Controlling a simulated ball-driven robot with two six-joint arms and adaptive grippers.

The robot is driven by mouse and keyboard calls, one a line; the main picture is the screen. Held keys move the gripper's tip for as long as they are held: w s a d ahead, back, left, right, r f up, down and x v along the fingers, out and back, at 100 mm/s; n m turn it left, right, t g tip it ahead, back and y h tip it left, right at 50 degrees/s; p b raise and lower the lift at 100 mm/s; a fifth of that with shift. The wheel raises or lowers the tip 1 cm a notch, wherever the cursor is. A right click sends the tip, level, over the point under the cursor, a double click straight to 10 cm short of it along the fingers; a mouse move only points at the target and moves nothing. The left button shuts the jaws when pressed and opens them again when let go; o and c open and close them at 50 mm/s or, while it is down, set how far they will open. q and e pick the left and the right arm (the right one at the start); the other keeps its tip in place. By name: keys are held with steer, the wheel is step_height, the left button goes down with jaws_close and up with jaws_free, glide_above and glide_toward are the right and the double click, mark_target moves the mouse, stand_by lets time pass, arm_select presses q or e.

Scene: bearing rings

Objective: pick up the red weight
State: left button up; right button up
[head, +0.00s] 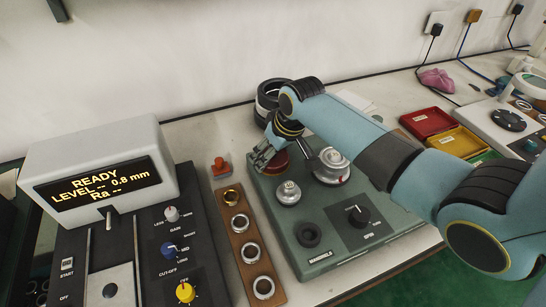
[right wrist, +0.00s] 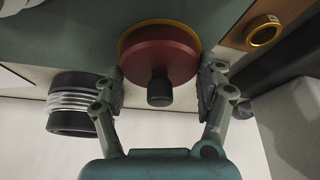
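The red weight (right wrist: 158,55) is a round dark red disc with a black knob, seen in the right wrist view above a yellow ring. In the head view its red side (head: 279,164) shows only partly, at the far left corner of the green instrument (head: 325,262), behind my gripper. My right gripper (right wrist: 160,88) has its fingers spread wide, one on each side of the weight; it also shows in the head view (head: 266,157). Whether the pads touch the weight's edge cannot be told. My left gripper is not in view.
A wooden strip (head: 238,227) with several rings lies left of the instrument. A small orange-red handled object (head: 220,168) stands near its far end. Stacked black rings (head: 268,96) stand behind my gripper. A grey readout box (head: 98,160) is at left; coloured trays (head: 427,122) are at right.

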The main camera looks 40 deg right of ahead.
steer(key=c, duration=1.1)
steer(key=shift+r, duration=0.1)
steer(key=shift+w+r, duration=0.1)
steer(key=shift+r, duration=0.4)
steer(key=r, duration=0.3)
steer(key=shift+d+r, duration=0.15)
steer(key=shift+d, duration=0.15)
steer(key=s+d+r+b, duration=0.1)
steer(key=s+d+r, duration=0.4)
steer(key=d, duration=0.5)
steer(key=r+p, duration=0.2)
steer(key=r, duration=0.1)
steer(key=r+p, duration=0.2)
steer(key=p, duration=0.1)
steer(key=r+p, duration=0.3)
steer(key=shift+w+d+r, duration=0.15)
steer(key=shift+w+r, duration=0.15)
steer(key=shift+w, duration=0.05)
